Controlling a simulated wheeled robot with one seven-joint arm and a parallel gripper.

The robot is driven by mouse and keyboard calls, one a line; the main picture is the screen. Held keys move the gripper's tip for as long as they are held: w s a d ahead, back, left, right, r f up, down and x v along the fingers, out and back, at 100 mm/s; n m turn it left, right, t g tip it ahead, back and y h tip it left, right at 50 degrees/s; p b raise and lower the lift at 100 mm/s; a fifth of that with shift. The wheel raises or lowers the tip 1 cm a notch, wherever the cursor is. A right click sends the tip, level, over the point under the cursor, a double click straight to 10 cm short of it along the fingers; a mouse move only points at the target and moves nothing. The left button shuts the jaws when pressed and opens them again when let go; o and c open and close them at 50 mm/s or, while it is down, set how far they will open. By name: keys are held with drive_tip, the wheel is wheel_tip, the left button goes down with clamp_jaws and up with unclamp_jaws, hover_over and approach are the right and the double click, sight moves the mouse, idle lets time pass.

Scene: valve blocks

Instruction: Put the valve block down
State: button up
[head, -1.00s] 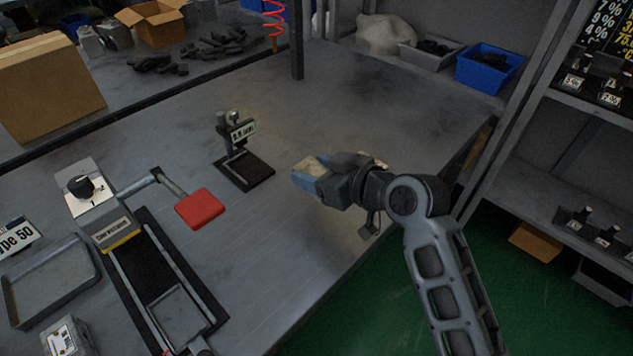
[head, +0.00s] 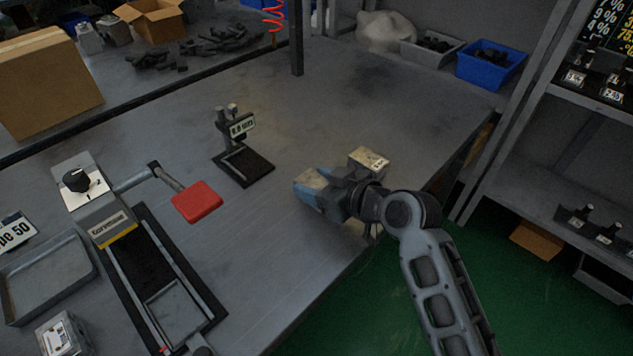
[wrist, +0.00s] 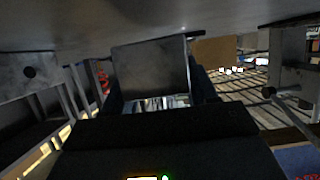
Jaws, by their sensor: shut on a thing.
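My gripper (head: 312,188) is at the right part of the bench, near its front edge, with its blue fingers pointing left. It is shut on a valve block (head: 315,178), of which only a small pale top shows between the fingers. In the wrist view the valve block (wrist: 150,70) is a plain grey metal box held between the dark fingers. Its underside is hidden, so I cannot tell whether it touches the bench. Another pale-topped block with a label (head: 368,158) shows just behind my gripper, partly hidden by it.
A small gauge stand (head: 242,160) is left of my gripper. Farther left is a fixture with a red-padded lever (head: 197,202) and a grey tray (head: 45,278). A labelled metal block (head: 65,335) is at lower left. The bench (head: 350,95) behind my gripper is clear.

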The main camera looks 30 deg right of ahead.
drive_tip(key=shift+r, duration=0.1)
drive_tip(key=o, duration=1.5)
drive_tip(key=shift+r+p, duration=0.5)
drive_tip(key=shift+p, duration=0.05)
drive_tip(key=shift+s+r, duration=0.2)
drive_tip(key=shift+s, duration=0.05)
drive_tip(key=b+v, duration=0.1)
drive_tip(key=v, duration=1)
drive_tip(key=shift+s, duration=0.25)
drive_tip(key=shift+d, duration=0.1)
